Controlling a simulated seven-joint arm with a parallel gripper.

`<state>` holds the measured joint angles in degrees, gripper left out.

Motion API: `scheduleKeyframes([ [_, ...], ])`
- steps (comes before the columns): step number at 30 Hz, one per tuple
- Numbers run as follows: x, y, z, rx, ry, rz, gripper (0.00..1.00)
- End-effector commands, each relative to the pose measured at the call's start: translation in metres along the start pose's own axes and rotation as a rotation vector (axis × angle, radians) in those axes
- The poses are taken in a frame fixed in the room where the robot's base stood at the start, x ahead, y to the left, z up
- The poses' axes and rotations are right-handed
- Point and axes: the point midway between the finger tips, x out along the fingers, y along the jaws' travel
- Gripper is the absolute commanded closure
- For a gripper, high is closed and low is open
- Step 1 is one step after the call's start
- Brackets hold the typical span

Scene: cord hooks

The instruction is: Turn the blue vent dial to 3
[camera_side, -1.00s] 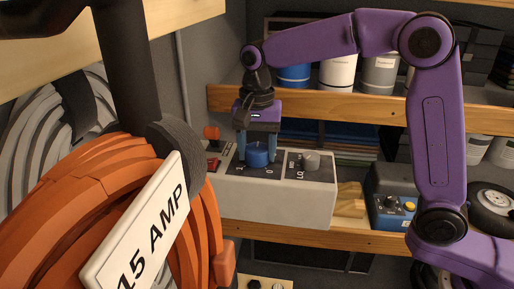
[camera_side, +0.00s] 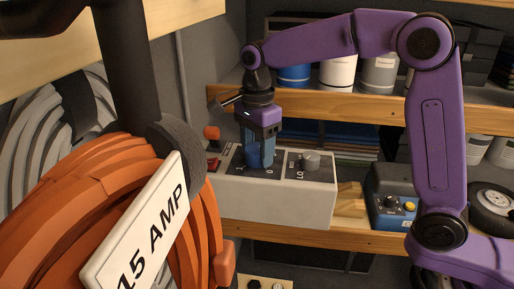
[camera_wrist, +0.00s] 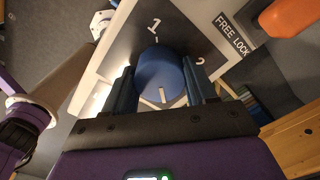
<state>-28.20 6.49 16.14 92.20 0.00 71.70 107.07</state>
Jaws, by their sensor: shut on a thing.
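The blue vent dial (camera_wrist: 158,68) is a round knob on a dark plate on top of a grey box (camera_side: 275,198). My gripper (camera_side: 259,156) points down at it, its blue fingers closed on the dial's two sides. In the wrist view my gripper (camera_wrist: 162,88) has one finger on each side of the dial. A white mark on the dial points toward the bottom of that view, away from the printed 1 (camera_wrist: 154,27). A 2 shows at the right. No 3 is readable; my gripper covers the plate below the dial.
A grey knob (camera_side: 311,160) stands on the same box, right of the dial. A red switch (camera_side: 213,164) and an orange knob (camera_side: 211,133) are at its left end. A blue device (camera_side: 393,204) sits further right. An orange cord coil (camera_side: 150,205) fills the left foreground.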

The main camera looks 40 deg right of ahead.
Motion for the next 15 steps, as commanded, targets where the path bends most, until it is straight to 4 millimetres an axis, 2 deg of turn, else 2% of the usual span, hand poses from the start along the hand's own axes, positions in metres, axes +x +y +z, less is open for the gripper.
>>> scheduleKeyframes([
  [15, -0.0023, -0.0013, -0.0001, 0.050, -0.002, -0.008, 0.74],
])
